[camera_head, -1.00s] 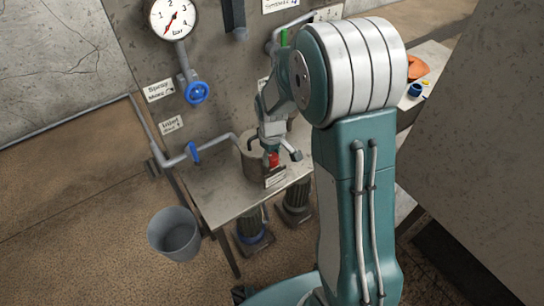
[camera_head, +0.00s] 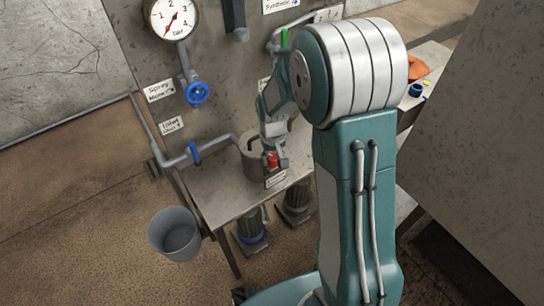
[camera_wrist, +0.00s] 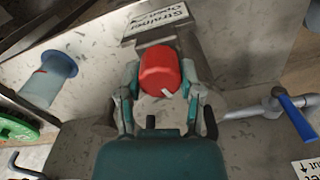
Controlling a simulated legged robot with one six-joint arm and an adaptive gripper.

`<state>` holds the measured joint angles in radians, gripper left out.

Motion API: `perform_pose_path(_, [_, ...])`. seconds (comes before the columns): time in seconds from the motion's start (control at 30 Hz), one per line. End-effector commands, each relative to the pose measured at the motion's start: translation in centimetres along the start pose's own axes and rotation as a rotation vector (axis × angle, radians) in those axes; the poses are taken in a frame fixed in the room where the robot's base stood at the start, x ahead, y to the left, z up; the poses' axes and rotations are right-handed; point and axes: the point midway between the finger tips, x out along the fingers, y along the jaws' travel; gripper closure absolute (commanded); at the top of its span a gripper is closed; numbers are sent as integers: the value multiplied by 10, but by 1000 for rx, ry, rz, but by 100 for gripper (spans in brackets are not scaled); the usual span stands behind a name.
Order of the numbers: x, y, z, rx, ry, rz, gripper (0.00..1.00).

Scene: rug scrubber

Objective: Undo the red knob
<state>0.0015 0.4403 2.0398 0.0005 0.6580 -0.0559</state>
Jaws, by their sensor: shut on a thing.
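The red knob (camera_wrist: 160,66) is a rounded red cylinder with a small white mark. It sits on top of a grey metal canister on the bench, and also shows small in the head view (camera_head: 272,160). My gripper (camera_wrist: 160,88) has one finger on each side of the knob and is shut on it, the fingers pressing its left and right sides in the wrist view. In the head view my gripper (camera_head: 275,157) is at the canister (camera_head: 249,162), with my arm partly hiding it.
A metal bench (camera_head: 215,196) carries the canister. A pipe with a blue valve handle (camera_head: 194,153) enters from the left. A gauge (camera_head: 173,18) and blue valve wheel (camera_head: 197,93) are on the panel. A grey bucket (camera_head: 175,233) stands on the floor.

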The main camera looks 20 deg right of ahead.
Motion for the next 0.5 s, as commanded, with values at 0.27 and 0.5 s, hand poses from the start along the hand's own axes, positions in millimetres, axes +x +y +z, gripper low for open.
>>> perform_pose_path(0.27, [3,-1,5,75,-17,0,100])
perform_pose_path(0.5, [3,-1,5,85,-17,0,100])
